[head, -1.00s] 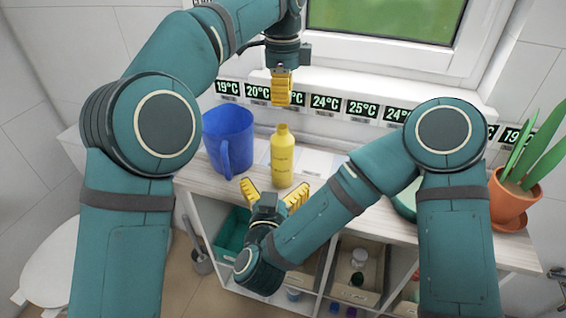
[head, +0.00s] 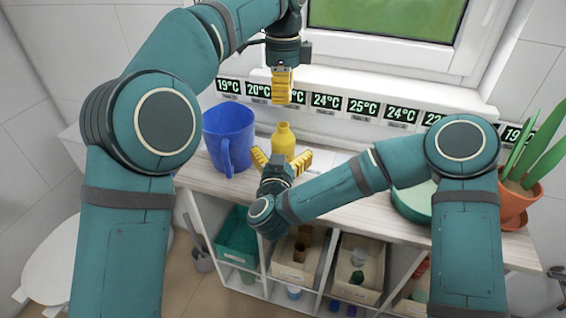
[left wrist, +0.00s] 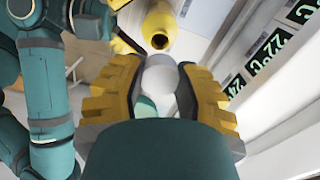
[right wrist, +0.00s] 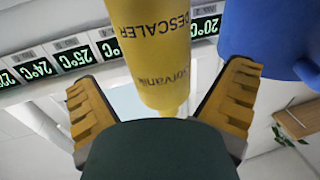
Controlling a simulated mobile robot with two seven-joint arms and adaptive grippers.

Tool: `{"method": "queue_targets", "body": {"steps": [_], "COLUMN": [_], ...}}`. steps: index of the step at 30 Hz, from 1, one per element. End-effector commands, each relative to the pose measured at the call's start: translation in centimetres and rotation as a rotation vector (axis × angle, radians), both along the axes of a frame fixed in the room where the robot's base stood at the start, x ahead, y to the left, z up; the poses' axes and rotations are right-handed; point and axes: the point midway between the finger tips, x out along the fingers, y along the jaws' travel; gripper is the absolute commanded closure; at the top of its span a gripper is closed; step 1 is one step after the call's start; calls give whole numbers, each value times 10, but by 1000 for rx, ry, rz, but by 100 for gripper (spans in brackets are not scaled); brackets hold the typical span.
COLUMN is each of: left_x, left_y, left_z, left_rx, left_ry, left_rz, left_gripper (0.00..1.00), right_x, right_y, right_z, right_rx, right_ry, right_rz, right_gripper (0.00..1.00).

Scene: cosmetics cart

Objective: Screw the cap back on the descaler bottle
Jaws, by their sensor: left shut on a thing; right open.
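The yellow descaler bottle (head: 284,138) stands upright and uncapped on the counter. Its open mouth shows in the left wrist view (left wrist: 160,40). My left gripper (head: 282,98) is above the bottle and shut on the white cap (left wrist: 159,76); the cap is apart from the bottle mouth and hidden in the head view. My right gripper (head: 281,160) is low in front of the bottle, with its fingers spread to either side. In the right wrist view the lettered bottle body (right wrist: 150,50) lies between the open fingers, and I see no finger pressed on it.
A blue mug (head: 228,140) stands close left of the bottle. A potted plant (head: 515,200) and a round green object (head: 413,200) are at the right. Temperature labels (head: 326,101) line the back ledge. Shelves with bins (head: 360,270) are below the counter (head: 340,215).

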Motion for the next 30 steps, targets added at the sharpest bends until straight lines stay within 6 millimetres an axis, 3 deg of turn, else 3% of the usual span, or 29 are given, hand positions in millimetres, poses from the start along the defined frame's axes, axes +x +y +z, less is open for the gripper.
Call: {"method": "queue_targets", "body": {"steps": [6, 16, 17, 23, 24, 30], "left_x": [0, 0, 0, 0, 0, 0], "left_y": [0, 0, 0, 0, 0, 1], "left_z": [0, 0, 0, 0, 0, -12], "left_rx": [0, 0, 0, 0, 0, 1], "left_ry": [0, 0, 0, 0, 0, 3], "left_rz": [0, 0, 0, 0, 0, 1], "left_gripper": [81, 81, 81, 81, 81, 81], "right_x": [16, 18, 18, 18, 18, 18], "right_y": [-2, -2, -2, -2, -2, -2], "right_z": [0, 0, 0, 0, 0, 0], "right_rx": [1, 0, 0, 0, 0, 0], "right_ry": [0, 0, -1, -1, -1, 0], "right_rz": [-1, 1, 1, 1, 1, 1], "right_gripper": [0, 0, 8, 78, 82, 82]}}
